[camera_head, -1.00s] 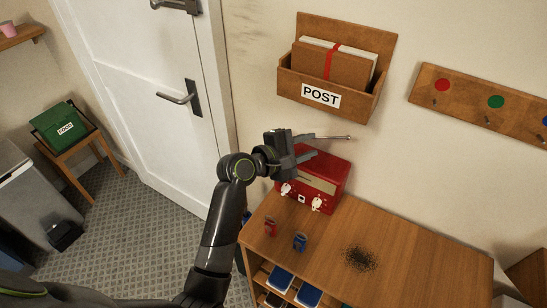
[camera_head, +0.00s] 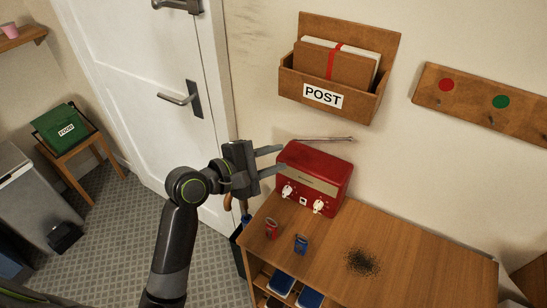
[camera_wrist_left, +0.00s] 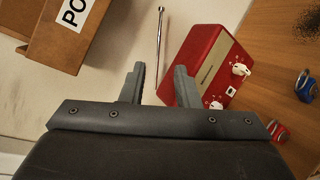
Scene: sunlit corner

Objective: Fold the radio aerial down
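The red radio (camera_head: 316,178) stands on the wooden cabinet top against the wall, with white knobs on its front. Its thin silver aerial (camera_head: 322,139) lies nearly level along the radio's top, its tip at the right. My left gripper (camera_head: 277,160) is left of the radio, fingers open and pointing right, apart from the aerial. In the left wrist view the aerial (camera_wrist_left: 160,40) and the radio (camera_wrist_left: 205,65) are beyond the open fingertips (camera_wrist_left: 160,70), with nothing held. My right gripper does not show.
A wooden POST box (camera_head: 322,96) with letters hangs above the radio. A red clip (camera_head: 271,229) and a blue clip (camera_head: 301,244) lie on the cabinet top (camera_head: 410,250), near a dark speckled patch (camera_head: 361,262). A white door (camera_head: 140,80) is at the left.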

